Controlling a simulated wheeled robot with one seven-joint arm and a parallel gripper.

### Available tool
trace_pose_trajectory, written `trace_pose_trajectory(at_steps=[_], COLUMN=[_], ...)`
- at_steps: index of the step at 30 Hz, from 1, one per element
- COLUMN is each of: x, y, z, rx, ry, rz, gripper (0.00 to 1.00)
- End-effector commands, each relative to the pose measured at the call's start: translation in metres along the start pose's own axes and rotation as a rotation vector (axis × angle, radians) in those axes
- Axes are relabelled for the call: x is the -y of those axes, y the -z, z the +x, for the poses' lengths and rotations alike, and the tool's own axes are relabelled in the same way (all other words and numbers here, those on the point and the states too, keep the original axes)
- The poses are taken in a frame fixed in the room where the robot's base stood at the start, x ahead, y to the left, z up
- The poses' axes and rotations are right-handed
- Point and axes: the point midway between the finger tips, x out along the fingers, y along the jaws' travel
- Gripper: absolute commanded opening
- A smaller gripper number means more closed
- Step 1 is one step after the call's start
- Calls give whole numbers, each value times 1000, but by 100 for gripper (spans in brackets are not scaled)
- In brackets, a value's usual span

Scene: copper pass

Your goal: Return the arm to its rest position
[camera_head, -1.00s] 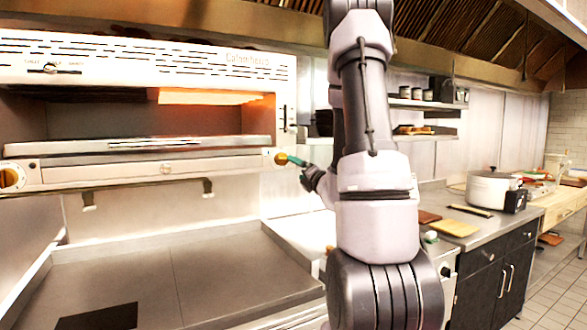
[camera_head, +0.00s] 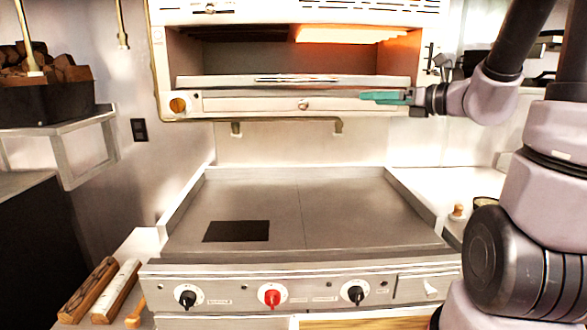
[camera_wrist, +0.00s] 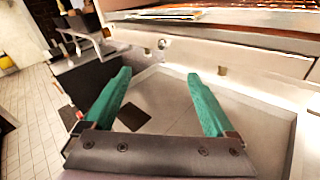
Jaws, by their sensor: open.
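My gripper (camera_head: 382,97) shows in the head view at the right, in front of the lower panel of the broiler oven (camera_head: 250,103). Its green fingers point left and are seen edge-on. In the wrist view my gripper (camera_wrist: 159,76) has its two green fingers wide apart with nothing between them. Beyond the fingers lies the griddle (camera_wrist: 182,115), with a dark square plate (camera_wrist: 133,117) on it. My arm reaches in from the right side of the head view. The oven's right end is partly hidden by my gripper.
The griddle (camera_head: 345,215) below is clear apart from the dark plate (camera_head: 236,231). Its front has two black knobs and a red knob (camera_head: 271,297). A shelf (camera_head: 62,128) with a box of wood stands at left. Two logs (camera_head: 100,290) lie front left.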

Motion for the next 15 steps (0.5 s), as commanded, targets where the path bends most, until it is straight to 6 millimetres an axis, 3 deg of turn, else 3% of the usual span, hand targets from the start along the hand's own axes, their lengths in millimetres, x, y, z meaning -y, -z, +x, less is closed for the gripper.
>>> trace_pose_trajectory(at_steps=[1,3,6,10,15], x=[-36,-74,-110,-126,-114], y=[4,18,41,60,55], z=[-1,-9,-32,-71,-115], rx=[-87,-215,-383,-585,-802], ry=[-91,-205,-351,-510,-639], rz=[-169,-410,-776,-1276,-1834], gripper=[90,90,90,90,90])
